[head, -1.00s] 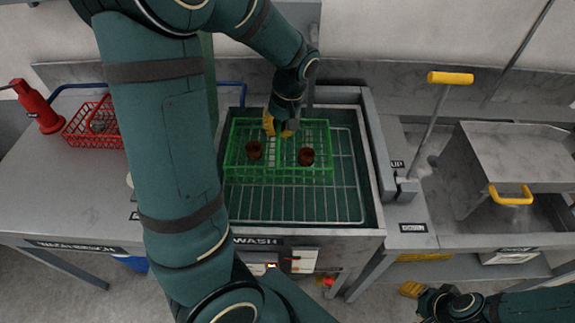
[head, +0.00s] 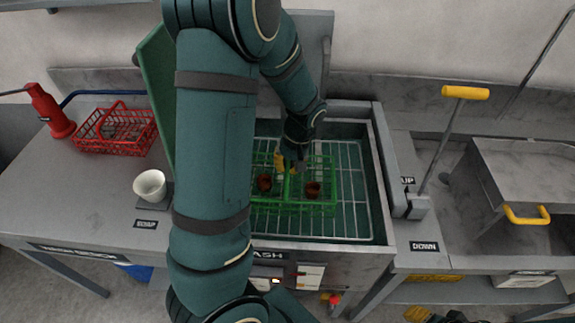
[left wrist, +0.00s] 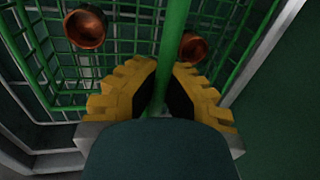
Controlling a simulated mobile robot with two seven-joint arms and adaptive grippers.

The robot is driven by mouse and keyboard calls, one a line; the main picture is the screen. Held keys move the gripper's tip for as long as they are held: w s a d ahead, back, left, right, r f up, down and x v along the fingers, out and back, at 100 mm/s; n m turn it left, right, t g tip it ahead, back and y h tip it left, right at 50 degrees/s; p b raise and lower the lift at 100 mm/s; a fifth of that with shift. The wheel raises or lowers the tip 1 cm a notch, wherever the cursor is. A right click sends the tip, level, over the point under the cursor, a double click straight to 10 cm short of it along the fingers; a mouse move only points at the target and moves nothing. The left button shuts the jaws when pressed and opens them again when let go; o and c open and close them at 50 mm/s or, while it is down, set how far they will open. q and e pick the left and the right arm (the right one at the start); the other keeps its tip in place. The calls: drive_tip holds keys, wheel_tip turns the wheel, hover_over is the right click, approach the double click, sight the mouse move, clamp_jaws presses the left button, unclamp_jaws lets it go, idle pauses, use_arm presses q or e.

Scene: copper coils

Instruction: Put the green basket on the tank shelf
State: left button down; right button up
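The green basket (head: 325,207) is inside the wash tank (head: 382,200), over or on the wire shelf (head: 352,190); I cannot tell whether it touches. Two brown copper coils (head: 313,190) (head: 264,183) sit in it. My left gripper (head: 291,166) is above the basket's middle. In the left wrist view its yellow fingers (left wrist: 163,92) close around the green handle bar (left wrist: 174,35), and both coils (left wrist: 85,27) (left wrist: 193,46) show beyond. My arm hides the basket's left end. My right gripper (head: 420,315) is at the bottom edge, mostly cut off.
A red basket (head: 113,135), a white cup (head: 150,186) and a red bottle (head: 50,112) stand on the left counter. A green panel (head: 157,85) stands at the tank's left. A yellow-handled lever (head: 440,140) is right of the tank. Bare shelf shows right of the basket.

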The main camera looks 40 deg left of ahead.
use_arm(q)
drive_tip(key=shift+f, duration=0.15)
drive_tip(key=c, duration=1.1)
unclamp_jaws()
drive_tip(key=shift+c, duration=0.2)
drive_tip(key=shift+w+r, duration=0.1)
drive_tip(key=shift+r, duration=0.4)
drive_tip(key=p+v, duration=0.2)
drive_tip(key=v, duration=0.9)
drive_tip(key=shift+d, duration=0.1)
